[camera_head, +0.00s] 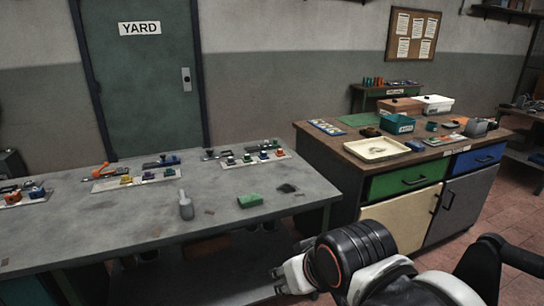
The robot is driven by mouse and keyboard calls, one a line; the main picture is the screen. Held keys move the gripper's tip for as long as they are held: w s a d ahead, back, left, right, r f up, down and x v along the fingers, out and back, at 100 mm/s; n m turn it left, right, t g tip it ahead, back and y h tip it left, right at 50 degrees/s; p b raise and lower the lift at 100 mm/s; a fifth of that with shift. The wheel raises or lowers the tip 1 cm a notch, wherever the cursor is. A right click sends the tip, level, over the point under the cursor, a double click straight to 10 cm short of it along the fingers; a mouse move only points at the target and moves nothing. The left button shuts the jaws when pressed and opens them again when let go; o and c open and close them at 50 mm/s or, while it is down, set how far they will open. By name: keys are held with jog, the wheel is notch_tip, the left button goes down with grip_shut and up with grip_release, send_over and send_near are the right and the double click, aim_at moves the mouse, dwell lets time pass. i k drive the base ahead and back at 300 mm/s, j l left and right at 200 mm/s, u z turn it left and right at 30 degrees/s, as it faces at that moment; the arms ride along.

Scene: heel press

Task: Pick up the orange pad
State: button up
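No pad can be told for certain as the orange one at this size. Several small coloured pads or blocks sit on the middle tray (137,184) and the right tray (240,161) on the grey bench (150,225). One orange-yellow piece (126,180) lies at the left of the middle tray. An orange-handled clamp (101,171) lies just behind it. My gripper (285,268) is low at the bottom centre, in front of the bench and apart from the pads. Its fingers are partly hidden by my arm, and their opening is unclear.
A grey bottle-like tool (186,206) and a green block (250,200) stand on the bench's front half. A wooden-topped cabinet (345,148) at right holds a cream tray (377,149), a teal bin (397,124) and boxes. Bare bench surface lies around the bottle.

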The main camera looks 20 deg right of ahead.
aim_at(280, 153)
jog(key=i+l+z, duration=0.2)
jog(key=i+l, duration=0.35)
jog(key=i+l+z, duration=0.15)
jog(key=i+l, duration=0.4)
jog(key=i+l+z, duration=0.2)
jog(key=i+l, duration=0.2)
jog(key=i, duration=0.3)
